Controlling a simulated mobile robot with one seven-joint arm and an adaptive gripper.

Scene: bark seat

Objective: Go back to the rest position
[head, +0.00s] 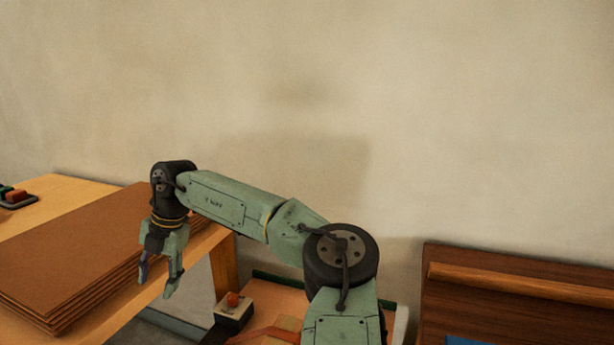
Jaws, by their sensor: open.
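My gripper (156,288) hangs at the left of the head view with its fingers pointing down. Its two fingers are apart, and I see nothing held between them. It hangs in front of the right end of a stack of brown sheets (75,255), near the front edge of the wooden table (70,189). My arm reaches from the lower middle up and to the left, bent at the elbow. The picture does not show clearly how high the fingertips are relative to the table.
A small tray with red and green pieces (16,197) lies at the table's far left. A dark wooden panel (520,290) stands at the right. The plain wall (450,120) is behind.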

